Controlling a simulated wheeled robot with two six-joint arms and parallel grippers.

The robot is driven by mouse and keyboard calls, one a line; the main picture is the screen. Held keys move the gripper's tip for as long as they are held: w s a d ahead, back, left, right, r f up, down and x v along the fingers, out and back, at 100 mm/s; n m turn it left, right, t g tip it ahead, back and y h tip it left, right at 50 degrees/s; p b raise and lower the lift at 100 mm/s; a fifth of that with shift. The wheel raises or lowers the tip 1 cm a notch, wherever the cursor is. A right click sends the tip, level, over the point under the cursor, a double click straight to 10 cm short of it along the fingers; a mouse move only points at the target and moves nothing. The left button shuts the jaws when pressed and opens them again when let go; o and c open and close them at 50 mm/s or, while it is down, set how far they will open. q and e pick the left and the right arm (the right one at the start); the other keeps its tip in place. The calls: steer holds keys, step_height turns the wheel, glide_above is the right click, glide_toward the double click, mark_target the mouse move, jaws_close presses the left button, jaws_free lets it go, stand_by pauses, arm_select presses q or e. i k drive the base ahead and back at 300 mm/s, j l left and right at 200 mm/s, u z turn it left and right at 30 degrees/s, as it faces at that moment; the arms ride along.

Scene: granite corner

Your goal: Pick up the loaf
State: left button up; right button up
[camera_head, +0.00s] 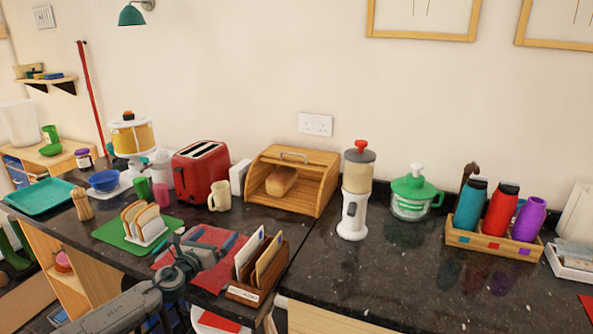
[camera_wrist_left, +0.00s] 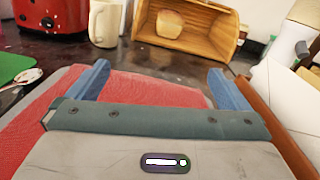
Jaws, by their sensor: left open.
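The loaf (camera_head: 281,181) is a small brown loaf lying inside an open wooden bread box (camera_head: 317,192) at the back of the counter. In the left wrist view the loaf (camera_wrist_left: 169,24) shows at the top, inside the box (camera_wrist_left: 217,45). My left gripper (camera_head: 186,243) is in front of the box, to its left, over a red cloth (camera_head: 225,262). In the left wrist view its two blue fingers (camera_wrist_left: 158,82) are wide apart with nothing between them, pointing toward the box and short of it. My right gripper is not in view.
A cream mug (camera_head: 219,196) and red toaster (camera_head: 201,170) stand left of the box. A wooden letter rack (camera_head: 243,294) is close right of my left gripper. A toast rack (camera_head: 149,228) stands on a green board. A white blender (camera_head: 353,213) stands right of the box. Dark counter before the box is clear.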

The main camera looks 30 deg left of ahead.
mark_target(279, 183)
steer(key=i, duration=0.95)
